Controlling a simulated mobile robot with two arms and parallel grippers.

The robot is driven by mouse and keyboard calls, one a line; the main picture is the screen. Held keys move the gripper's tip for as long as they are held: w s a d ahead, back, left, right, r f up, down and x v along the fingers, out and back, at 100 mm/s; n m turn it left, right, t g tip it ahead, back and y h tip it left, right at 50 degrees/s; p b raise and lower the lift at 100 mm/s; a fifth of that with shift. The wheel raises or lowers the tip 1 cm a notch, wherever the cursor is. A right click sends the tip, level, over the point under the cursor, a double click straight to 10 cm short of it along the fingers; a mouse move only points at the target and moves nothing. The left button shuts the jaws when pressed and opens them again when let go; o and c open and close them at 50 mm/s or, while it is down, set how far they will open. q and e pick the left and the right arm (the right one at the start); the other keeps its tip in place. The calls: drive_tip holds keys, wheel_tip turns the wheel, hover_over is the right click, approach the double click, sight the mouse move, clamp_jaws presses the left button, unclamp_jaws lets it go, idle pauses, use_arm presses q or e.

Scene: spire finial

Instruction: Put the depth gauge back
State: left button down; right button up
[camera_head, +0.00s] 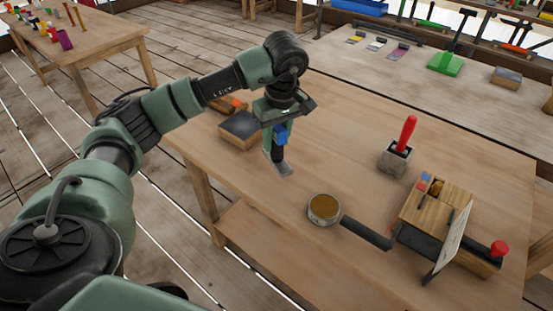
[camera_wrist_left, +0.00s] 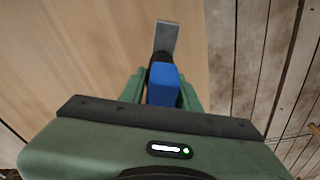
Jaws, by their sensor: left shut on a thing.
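My left gripper (camera_head: 279,140) is above the left part of the near wooden table (camera_head: 330,120), pointing down. It is shut on a tool with a blue block (camera_head: 281,134), a black body and a flat grey plate at its end; I take this to be the depth gauge. In the left wrist view, the blue block (camera_wrist_left: 163,86) sits between the green fingers and the grey plate (camera_wrist_left: 166,38) sticks out beyond them. The plate hangs close to the table top; I cannot tell whether it touches. My right gripper is not in view.
A dark-topped block (camera_head: 240,128) lies just left of the gripper. A round tin (camera_head: 324,209), a black bar (camera_head: 367,233), a red-handled tool (camera_head: 407,132) in a grey block and a wooden box (camera_head: 455,198) stand to the right. A back bench (camera_head: 420,85) carries several tools.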

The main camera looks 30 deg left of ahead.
sight(276, 159)
use_arm(q)
wheel_tip(276, 159, down, 3)
drive_tip(key=shift+r, duration=0.1)
wheel_tip(276, 159, down, 4)
drive_tip(key=shift+f+p, duration=0.1)
drive_tip(key=shift+p, duration=0.25)
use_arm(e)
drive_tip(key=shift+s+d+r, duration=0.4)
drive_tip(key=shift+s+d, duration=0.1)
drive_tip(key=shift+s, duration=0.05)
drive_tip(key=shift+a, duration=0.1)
use_arm(q)
drive_tip(key=shift+f, duration=0.1)
drive_tip(key=c, duration=1)
unclamp_jaws()
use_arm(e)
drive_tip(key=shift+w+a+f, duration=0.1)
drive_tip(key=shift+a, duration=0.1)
